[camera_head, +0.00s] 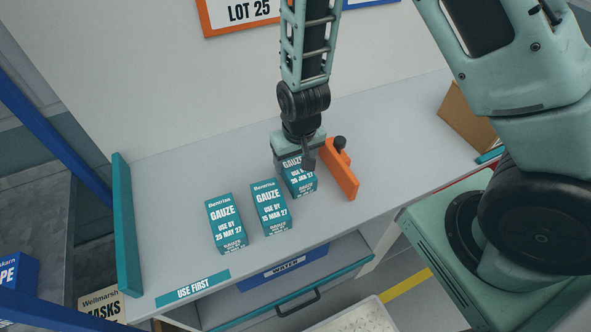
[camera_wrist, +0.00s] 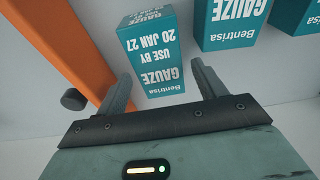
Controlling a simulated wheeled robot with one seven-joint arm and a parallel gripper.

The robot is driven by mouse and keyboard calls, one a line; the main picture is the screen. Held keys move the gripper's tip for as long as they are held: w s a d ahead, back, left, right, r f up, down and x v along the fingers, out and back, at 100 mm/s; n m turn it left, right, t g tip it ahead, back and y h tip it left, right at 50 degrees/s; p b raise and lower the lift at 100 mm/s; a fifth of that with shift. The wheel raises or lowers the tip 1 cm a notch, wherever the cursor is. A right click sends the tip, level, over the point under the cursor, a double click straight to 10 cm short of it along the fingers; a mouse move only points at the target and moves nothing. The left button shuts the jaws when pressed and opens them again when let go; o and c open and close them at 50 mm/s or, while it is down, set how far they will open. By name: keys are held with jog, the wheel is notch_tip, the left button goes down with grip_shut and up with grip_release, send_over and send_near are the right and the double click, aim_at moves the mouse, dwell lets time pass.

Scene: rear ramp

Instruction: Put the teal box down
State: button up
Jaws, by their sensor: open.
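Three teal gauze boxes stand upright in a row on the grey shelf (camera_head: 180,177). The right one (camera_head: 301,184), marked use by 20 JAN 27 in the wrist view (camera_wrist: 153,55), stands beside the orange divider. My gripper (camera_head: 296,161) is directly above and behind this box, hiding part of its top. In the wrist view my gripper's fingers (camera_wrist: 163,84) are spread, one on each side of the box's near end, with gaps showing. The middle box (camera_head: 270,207) and the left box (camera_head: 226,223) stand apart to its left.
The orange divider (camera_head: 342,172) with a black knob is close to the right of the right box. A teal end board (camera_head: 126,225) bounds the shelf at left. A "USE FIRST" label (camera_head: 193,288) marks the front edge. A cardboard box (camera_head: 467,120) stands at far right.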

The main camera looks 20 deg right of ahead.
aim_at(296, 167)
jog(key=shift+w+d+f+p, duration=0.15)
jog(key=shift+f+p, duration=0.4)
jog(key=shift+f, duration=0.7)
jog(key=shift+w+f+p, duration=0.2)
jog(key=shift+f+p, duration=0.35)
jog(key=shift+f, duration=0.7)
jog(key=c, duration=0.9)
jog(key=shift+r, duration=0.15)
